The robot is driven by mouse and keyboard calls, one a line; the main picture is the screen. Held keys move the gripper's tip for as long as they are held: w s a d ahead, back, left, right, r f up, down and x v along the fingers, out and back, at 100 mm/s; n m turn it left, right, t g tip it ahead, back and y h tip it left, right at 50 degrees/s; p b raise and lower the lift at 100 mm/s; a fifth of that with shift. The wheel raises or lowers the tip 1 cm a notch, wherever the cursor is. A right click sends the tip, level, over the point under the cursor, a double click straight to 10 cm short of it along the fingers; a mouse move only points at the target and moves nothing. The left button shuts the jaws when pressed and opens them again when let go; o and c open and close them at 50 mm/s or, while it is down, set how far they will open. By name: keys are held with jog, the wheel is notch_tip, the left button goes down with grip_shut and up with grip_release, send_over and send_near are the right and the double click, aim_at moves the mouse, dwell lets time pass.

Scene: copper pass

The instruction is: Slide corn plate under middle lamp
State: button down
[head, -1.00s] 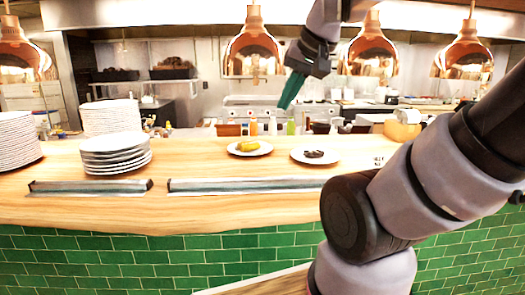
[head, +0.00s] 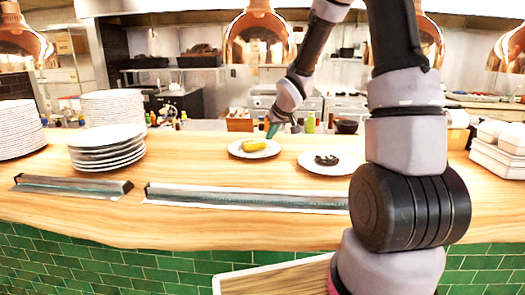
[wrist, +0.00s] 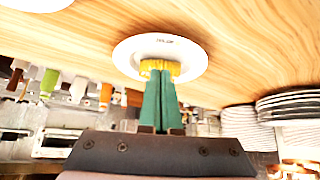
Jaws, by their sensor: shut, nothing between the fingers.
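The corn plate (head: 236,153), a white plate with a yellow corn piece (head: 254,145) on it, sits on the wooden counter left of centre. In the wrist view the plate (wrist: 196,60) lies just beyond the fingertips, with the corn (wrist: 174,67) partly hidden behind them. My gripper (head: 271,131) points down at the plate's far right side, its green fingers shut and empty. The wrist view shows the fingers (wrist: 160,80) together; I cannot tell whether they touch the plate. A copper lamp (head: 259,40) hangs above and behind the corn plate. Another lamp (head: 427,38) is partly hidden by my arm.
A plate with dark food (head: 310,163) sits close to the right of the corn plate. Plate stacks (head: 106,150) stand at left, white containers (head: 500,158) at right. Metal ticket rails (head: 245,197) run along the counter front. More copper lamps (head: 20,42) hang at the sides.

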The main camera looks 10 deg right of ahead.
aim_at(262, 150)
jog(key=x, duration=1)
jog(key=shift+w+a+f, duration=0.2)
jog(key=shift+a+f, duration=0.05)
jog(key=s, duration=0.3)
jog(key=s+d, duration=0.1)
jog(key=s, duration=0.1)
jog(key=shift+s+d, duration=0.2)
jog(key=shift+s, duration=0.2)
